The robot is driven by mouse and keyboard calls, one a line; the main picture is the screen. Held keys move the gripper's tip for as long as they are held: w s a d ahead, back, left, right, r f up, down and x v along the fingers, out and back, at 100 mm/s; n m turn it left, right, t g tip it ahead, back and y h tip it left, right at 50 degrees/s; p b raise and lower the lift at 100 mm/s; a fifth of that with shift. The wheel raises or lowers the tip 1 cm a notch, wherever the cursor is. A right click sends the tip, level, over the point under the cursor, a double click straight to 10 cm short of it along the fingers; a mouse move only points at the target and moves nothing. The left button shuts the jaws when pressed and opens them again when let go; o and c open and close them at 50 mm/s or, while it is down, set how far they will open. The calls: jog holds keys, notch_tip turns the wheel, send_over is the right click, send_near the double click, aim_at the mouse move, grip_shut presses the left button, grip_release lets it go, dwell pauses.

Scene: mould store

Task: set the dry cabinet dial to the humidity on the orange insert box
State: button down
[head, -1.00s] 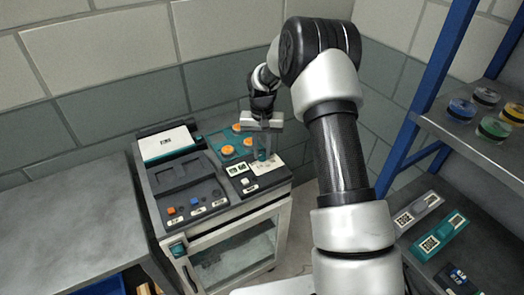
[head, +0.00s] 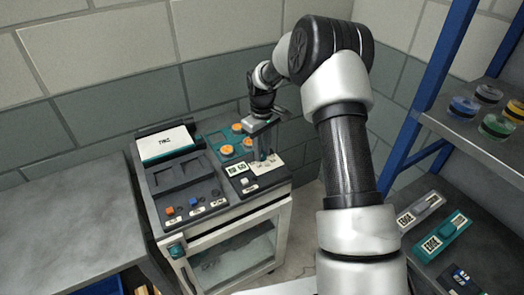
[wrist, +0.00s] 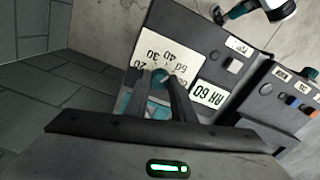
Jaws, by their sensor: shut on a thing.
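The dry cabinet (head: 235,255) stands against the wall, with a glass door and a dark control top. Its dial (wrist: 160,76) has a teal knob beside a white scale plate (wrist: 165,52) marked 20, 30, 40 and higher numbers. My gripper (wrist: 166,88) is shut on the dial knob from above. The fingers hide much of the knob, so I cannot tell its exact setting. A white readout label (wrist: 209,94) beside the scale seems to read RH 60. I cannot make out an orange insert box in either view.
The cabinet top also carries orange knobs (head: 227,149), a white panel (head: 167,143) and small coloured buttons (head: 169,211). A grey bench (head: 70,215) is at left. A blue-framed shelf (head: 437,85) at right holds round coloured items and a teal box (head: 453,236).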

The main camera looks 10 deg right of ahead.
jog(key=n, duration=0.5)
jog(key=shift+w+r, duration=0.1)
jog(key=shift+n, duration=0.4)
jog(key=c, duration=1.5)
grip_release()
jog(key=shift+r, duration=8.7)
